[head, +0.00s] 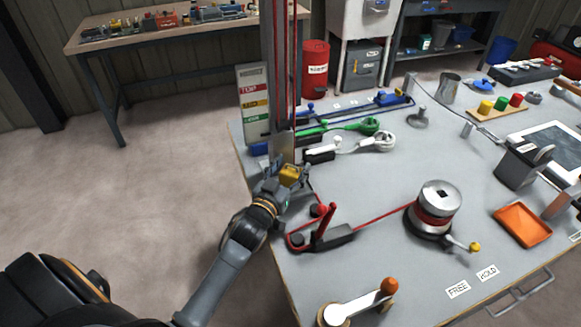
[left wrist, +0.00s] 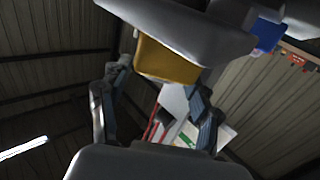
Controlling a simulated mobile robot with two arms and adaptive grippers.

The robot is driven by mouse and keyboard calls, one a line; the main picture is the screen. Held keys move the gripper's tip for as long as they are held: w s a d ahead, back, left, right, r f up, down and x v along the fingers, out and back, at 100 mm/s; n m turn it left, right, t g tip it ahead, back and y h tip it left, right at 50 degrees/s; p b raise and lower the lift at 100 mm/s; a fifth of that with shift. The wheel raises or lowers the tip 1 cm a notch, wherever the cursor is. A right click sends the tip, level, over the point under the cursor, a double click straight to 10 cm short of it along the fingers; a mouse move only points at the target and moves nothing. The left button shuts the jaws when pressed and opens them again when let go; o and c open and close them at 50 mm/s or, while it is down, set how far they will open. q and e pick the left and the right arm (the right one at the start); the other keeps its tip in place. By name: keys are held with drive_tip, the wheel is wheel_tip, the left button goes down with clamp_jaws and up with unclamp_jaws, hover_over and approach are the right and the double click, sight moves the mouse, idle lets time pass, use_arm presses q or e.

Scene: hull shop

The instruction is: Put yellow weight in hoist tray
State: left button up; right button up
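The yellow weight (head: 289,174) is a small block at my left gripper (head: 284,178), beside the foot of the hoist column at the table's left edge. In the left wrist view the weight (left wrist: 168,62) sits between the tips of the two fingers (left wrist: 158,85), which appear shut on it. A large grey shape covers its upper part there; I cannot tell what it is. A pale grey plate (head: 281,147) stands at the column just behind the gripper; I cannot tell whether it belongs to the hoist tray. My right gripper is out of view.
A red lever (head: 326,224) and a winch drum (head: 437,204) joined by red rope stand to the right on the table. Green and white levers lie behind the gripper. An orange tray (head: 522,225) is at the right. A coloured sign (head: 253,103) hangs left of the column.

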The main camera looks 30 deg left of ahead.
use_arm(q)
drive_tip(key=shift+f, duration=0.3)
drive_tip(key=shift+r+p, duration=0.35)
drive_tip(key=shift+r, duration=0.1)
drive_tip(key=s+b, duration=0.1)
drive_tip(key=s, duration=1.1)
drive_tip(key=shift+d+r, duration=0.3)
drive_tip(key=shift+d, duration=0.1)
drive_tip(key=shift+f, duration=0.1)
